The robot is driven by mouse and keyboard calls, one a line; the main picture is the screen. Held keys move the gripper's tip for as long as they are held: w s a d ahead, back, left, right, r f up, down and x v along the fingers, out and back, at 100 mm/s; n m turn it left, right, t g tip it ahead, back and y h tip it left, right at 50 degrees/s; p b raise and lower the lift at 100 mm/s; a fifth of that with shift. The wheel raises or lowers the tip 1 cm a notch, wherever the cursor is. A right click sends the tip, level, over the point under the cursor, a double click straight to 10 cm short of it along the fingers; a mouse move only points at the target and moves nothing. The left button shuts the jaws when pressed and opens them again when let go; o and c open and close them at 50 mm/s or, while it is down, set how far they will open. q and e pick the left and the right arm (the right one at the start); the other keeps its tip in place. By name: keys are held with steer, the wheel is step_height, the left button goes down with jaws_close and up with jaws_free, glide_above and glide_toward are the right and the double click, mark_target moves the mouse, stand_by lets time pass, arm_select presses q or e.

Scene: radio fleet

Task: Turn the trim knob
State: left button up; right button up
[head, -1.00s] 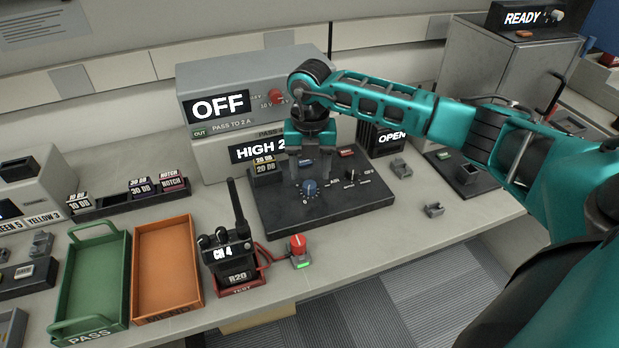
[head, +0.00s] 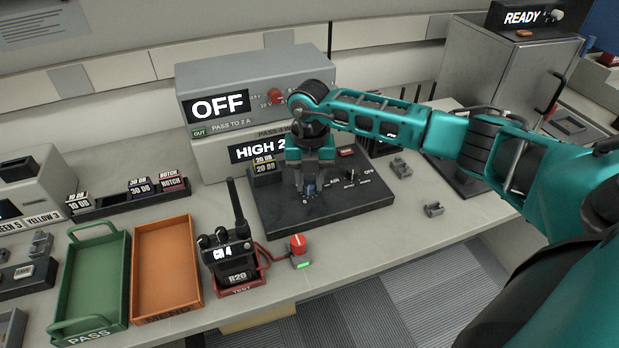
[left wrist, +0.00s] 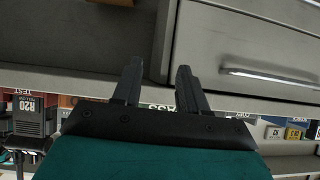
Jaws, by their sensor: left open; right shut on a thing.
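My left gripper is out of the head view. In the left wrist view, my left gripper (left wrist: 158,88) is open and empty, its two fingers apart in front of a grey drawer front (left wrist: 250,50).
A grey unit reading OFF (head: 250,85) sits on one reading HIGH behind the panel. A radio (head: 233,255) in a red cradle stands left of the panel, beside a red button (head: 298,245). Orange (head: 165,265) and green (head: 92,285) trays lie further left.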

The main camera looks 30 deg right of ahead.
steer(key=c, duration=0.3)
steer(key=shift+n, duration=0.4)
steer(key=shift+c, duration=0.2)
steer(key=n+b, duration=0.2)
steer(key=n, duration=0.3)
steer(key=shift+n, duration=0.3)
steer(key=n+b, duration=0.1)
steer(key=n, duration=0.4)
steer(key=shift+r+n, duration=0.1)
steer(key=shift+n, duration=0.2)
steer(key=shift+w, duration=0.1)
steer(key=o, duration=1.1)
steer(key=shift+c, duration=0.2)
